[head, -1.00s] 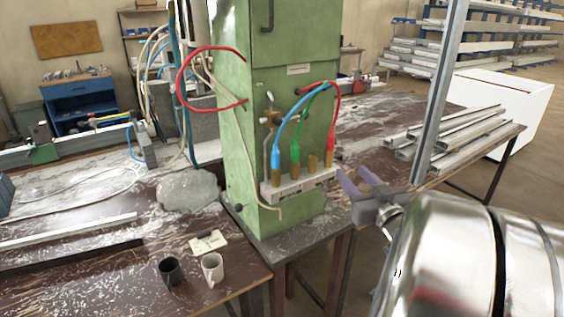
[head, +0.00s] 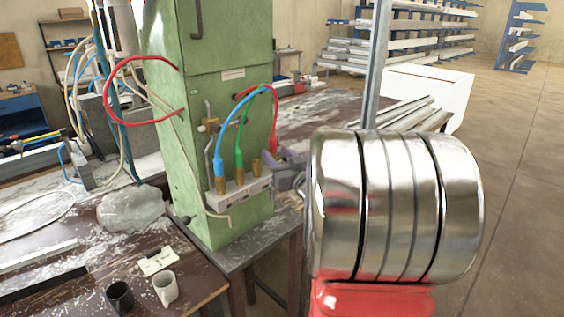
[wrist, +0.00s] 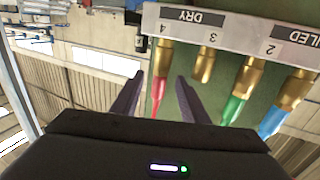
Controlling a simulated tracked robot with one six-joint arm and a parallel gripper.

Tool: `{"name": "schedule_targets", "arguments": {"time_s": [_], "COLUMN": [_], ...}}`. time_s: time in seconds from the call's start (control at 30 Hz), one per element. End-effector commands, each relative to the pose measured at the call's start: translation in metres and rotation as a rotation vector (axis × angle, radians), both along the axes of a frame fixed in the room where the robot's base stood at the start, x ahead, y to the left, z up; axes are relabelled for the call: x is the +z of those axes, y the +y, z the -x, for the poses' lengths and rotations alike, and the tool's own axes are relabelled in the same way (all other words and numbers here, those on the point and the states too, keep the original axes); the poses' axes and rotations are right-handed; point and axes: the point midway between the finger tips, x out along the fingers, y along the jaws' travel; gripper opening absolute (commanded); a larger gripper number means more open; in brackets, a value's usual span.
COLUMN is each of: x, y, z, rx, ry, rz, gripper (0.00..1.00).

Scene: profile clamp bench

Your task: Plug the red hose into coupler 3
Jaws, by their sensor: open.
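The red hose (wrist: 159,92) has its end at the brass coupler 4 (wrist: 163,56) on the white labelled strip (wrist: 235,38). In the head view the red hose (head: 274,118) arches down from the green column. Coupler 3 (wrist: 204,64) is a bare brass fitting beside it; it also shows in the head view (head: 256,165). My gripper (wrist: 160,78) is open, its dark fingers on either side of the red hose end, with gaps visible. In the head view my gripper (head: 277,162) is at the strip's right end, partly hidden by my arm.
The green hose (wrist: 233,110) is on coupler 2, and the blue hose (wrist: 273,122) is on the fitting beyond. The green column (head: 205,120) stands behind the strip. A grey lump (head: 133,208) and two mugs (head: 166,288) are at the left.

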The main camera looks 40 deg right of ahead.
Motion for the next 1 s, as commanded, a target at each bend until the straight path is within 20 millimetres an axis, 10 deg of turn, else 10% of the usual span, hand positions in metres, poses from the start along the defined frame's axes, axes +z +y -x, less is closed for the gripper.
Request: {"name": "schedule_targets", "arguments": {"time_s": [0.43,1.0], "x": [-0.0001,0.0], "y": [-0.0023,-0.0021], "z": [-0.0091,-0.0091], "rx": [0.001,0.001], "ry": [0.0,0.0], "rz": [0.0,0.0], "gripper": [0.4,0.0]}}
